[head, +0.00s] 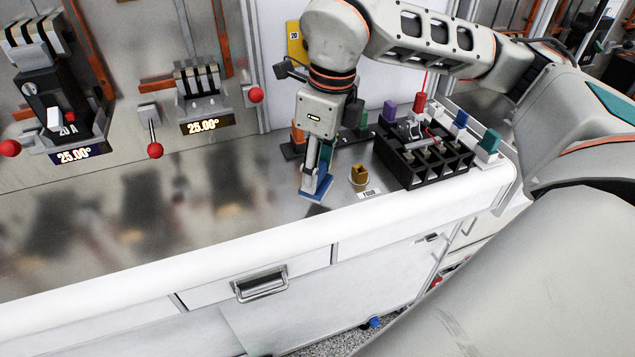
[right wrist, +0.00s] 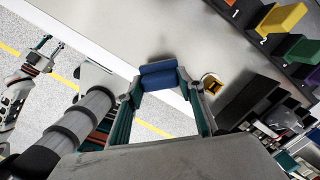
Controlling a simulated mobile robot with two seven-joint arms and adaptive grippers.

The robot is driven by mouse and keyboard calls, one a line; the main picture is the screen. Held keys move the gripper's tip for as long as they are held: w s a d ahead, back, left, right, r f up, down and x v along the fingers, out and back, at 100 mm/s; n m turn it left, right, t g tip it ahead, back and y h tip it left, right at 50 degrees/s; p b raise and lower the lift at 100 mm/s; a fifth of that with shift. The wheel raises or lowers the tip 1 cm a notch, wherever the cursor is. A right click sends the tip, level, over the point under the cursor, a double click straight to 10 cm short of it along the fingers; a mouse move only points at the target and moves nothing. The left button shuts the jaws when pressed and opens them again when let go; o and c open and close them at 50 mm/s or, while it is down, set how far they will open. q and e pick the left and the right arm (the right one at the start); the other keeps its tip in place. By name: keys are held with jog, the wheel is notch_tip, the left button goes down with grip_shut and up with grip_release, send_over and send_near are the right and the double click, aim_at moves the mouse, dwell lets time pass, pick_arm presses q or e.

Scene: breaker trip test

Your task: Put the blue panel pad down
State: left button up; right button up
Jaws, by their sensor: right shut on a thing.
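The blue panel pad (head: 320,186) is held between the fingers of my right gripper (head: 318,178), low over the metal worktop near its front edge. In the right wrist view the blue pad (right wrist: 160,76) spans the two teal fingertips (right wrist: 160,86), which are shut on its sides. I cannot tell whether the pad touches the worktop. My left gripper is outside the head view; what looks like it shows small at the upper left of the right wrist view (right wrist: 45,44), its jaws too small to judge.
A small yellow-brown block (head: 359,174) sits right of the pad, by a white label (head: 370,193). A black bin (head: 425,165) stands further right. A numbered rack holds yellow (right wrist: 283,18) and green (right wrist: 292,48) pads. The worktop (head: 240,195) left of the gripper is clear.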

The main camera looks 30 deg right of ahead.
aim_at(318, 183)
jog(key=shift+f, duration=1.9)
jog(key=shift+f, duration=0.1)
jog(key=o, duration=1)
jog(key=shift+s+d+r, duration=0.1)
jog(key=shift+s+r, duration=0.1)
jog(key=shift+r, duration=1.85)
jog(key=shift+s+d+r, duration=0.15)
jog(key=shift+s+r, duration=0.1)
jog(key=shift+r, duration=1.75)
jog(key=shift+s+d+r, duration=0.1)
jog(key=shift+s+r, duration=0.1)
jog(key=shift+r, duration=1.85)
